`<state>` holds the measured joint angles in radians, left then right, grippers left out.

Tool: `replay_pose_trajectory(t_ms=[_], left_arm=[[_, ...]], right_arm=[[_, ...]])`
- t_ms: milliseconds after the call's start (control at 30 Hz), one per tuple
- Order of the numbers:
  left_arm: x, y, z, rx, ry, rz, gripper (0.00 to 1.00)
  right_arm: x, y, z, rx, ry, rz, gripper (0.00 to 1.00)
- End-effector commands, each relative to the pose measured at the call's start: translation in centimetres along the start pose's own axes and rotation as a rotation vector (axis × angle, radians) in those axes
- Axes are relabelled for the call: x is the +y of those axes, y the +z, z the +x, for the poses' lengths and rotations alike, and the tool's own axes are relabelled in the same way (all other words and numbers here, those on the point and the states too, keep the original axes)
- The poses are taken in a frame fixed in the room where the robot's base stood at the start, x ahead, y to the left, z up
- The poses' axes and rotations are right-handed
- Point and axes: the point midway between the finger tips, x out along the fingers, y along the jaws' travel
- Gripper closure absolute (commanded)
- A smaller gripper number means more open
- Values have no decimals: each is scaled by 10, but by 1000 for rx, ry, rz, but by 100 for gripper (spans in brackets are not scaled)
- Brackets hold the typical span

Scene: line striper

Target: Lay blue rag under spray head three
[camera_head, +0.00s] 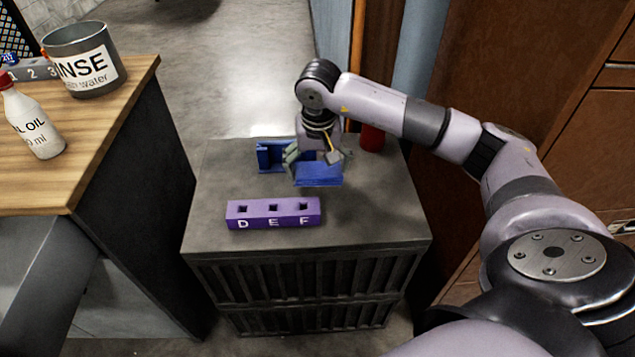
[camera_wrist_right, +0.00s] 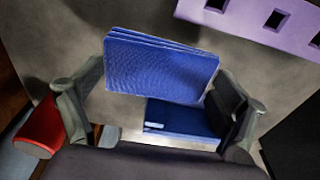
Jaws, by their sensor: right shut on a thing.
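The blue rag (camera_head: 318,173) is a folded, layered cloth above the dark grey cabinet top, behind the purple block. My right gripper (camera_head: 312,157) is shut on it. In the right wrist view the folded rag (camera_wrist_right: 160,68) lies between the two fingers (camera_wrist_right: 160,95). A blue holder (camera_head: 270,157) stands beside the gripper, to its left; it also shows below the rag in the wrist view (camera_wrist_right: 185,118). A grey block (camera_head: 38,73) with digits including 2 and 3 sits on the wooden counter at far left. I cannot make out spray head three. My left gripper is out of view.
A purple block (camera_head: 273,213) marked D, E, F stands on the cabinet top (camera_head: 375,215). A red object (camera_head: 372,138) is at its back right. A grey rinse pot (camera_head: 82,62) and an oil bottle (camera_head: 32,122) stand on the wooden counter (camera_head: 100,130). A floor gap separates counter and cabinet.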

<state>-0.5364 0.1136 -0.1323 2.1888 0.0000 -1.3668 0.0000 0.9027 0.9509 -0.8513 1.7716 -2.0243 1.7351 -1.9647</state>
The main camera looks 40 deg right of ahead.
Motion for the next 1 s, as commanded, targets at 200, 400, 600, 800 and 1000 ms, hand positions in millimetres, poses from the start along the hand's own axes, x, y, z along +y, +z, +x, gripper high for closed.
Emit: replay_pose_trajectory(t_ms=[200,400,600,800,1000], left_arm=[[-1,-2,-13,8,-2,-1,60],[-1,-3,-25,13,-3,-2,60],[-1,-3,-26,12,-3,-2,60],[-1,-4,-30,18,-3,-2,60],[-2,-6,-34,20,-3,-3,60]], right_arm=[[0,4,27,-3,2,0,32],[0,6,46,0,-1,-1,32],[0,6,46,1,-1,-1,32],[0,6,47,1,-1,-1,32],[0,6,48,1,0,0,2]])
